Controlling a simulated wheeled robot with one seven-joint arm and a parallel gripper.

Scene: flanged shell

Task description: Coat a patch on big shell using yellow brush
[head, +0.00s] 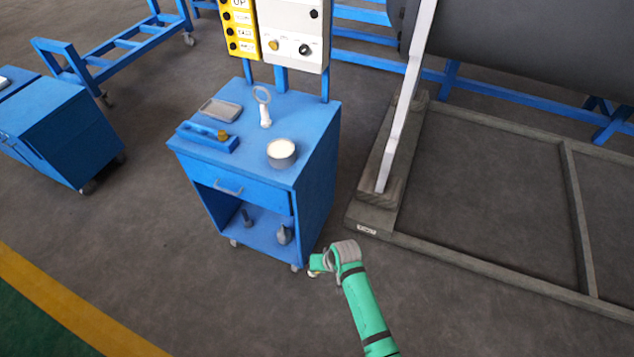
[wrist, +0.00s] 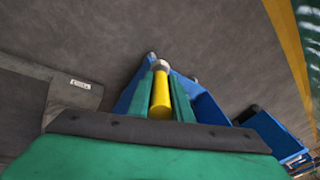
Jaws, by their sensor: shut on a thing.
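The big shell (head: 530,45) is a dark grey cylinder at the upper right of the head view. My gripper (head: 318,266) is low in front of the blue cart, well apart from the shell. In the wrist view my gripper (wrist: 161,82) is shut on the yellow brush (wrist: 160,100), whose yellow handle lies between the two green fingers. A pale tip shows at the brush's far end. In the head view the brush is mostly hidden by the gripper.
The blue cart (head: 245,160) carries a pot with white contents (head: 281,153), a grey tray (head: 220,110), a ring-handled tool (head: 263,105) and a blue block. A control box (head: 295,35) stands behind. A floor frame (head: 480,265) lies under the shell.

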